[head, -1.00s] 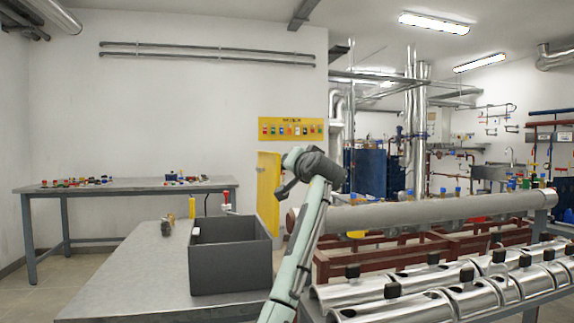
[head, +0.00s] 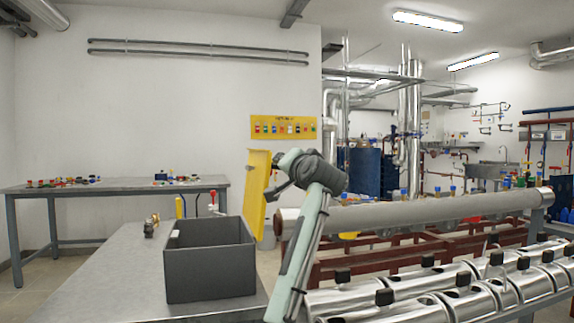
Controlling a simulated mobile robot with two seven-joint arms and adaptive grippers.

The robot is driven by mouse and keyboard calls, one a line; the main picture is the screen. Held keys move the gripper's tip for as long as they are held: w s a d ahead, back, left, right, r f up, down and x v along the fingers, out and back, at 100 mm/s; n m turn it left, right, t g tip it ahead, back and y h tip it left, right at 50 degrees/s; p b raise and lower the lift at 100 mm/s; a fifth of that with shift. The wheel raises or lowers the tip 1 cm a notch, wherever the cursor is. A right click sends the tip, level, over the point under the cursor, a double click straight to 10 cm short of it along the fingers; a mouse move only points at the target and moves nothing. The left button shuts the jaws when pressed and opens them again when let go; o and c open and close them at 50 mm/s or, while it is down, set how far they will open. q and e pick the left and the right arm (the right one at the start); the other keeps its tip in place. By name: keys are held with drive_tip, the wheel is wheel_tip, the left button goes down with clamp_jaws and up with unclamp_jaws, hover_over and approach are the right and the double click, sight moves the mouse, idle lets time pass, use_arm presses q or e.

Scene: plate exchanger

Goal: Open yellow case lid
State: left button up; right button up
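A tall yellow panel (head: 256,192), which looks like part of the yellow case, stands upright just right of the grey box. A narrow edge shows along its top and side. The rest of the case cannot be made out, and I cannot tell how far the lid is open. My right gripper (head: 274,188) is at the panel's right side, pointing left, with its dark fingers close to or touching the panel's edge. Whether the fingers are shut on it cannot be seen. My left gripper is not in view.
An empty-looking dark grey box (head: 210,275) stands on a grey table (head: 115,280), with a small brass fitting (head: 151,226) beside it. A long grey pipe (head: 430,212) and shiny metal pipe shells (head: 460,300) fill the right. A workbench (head: 110,188) stands behind.

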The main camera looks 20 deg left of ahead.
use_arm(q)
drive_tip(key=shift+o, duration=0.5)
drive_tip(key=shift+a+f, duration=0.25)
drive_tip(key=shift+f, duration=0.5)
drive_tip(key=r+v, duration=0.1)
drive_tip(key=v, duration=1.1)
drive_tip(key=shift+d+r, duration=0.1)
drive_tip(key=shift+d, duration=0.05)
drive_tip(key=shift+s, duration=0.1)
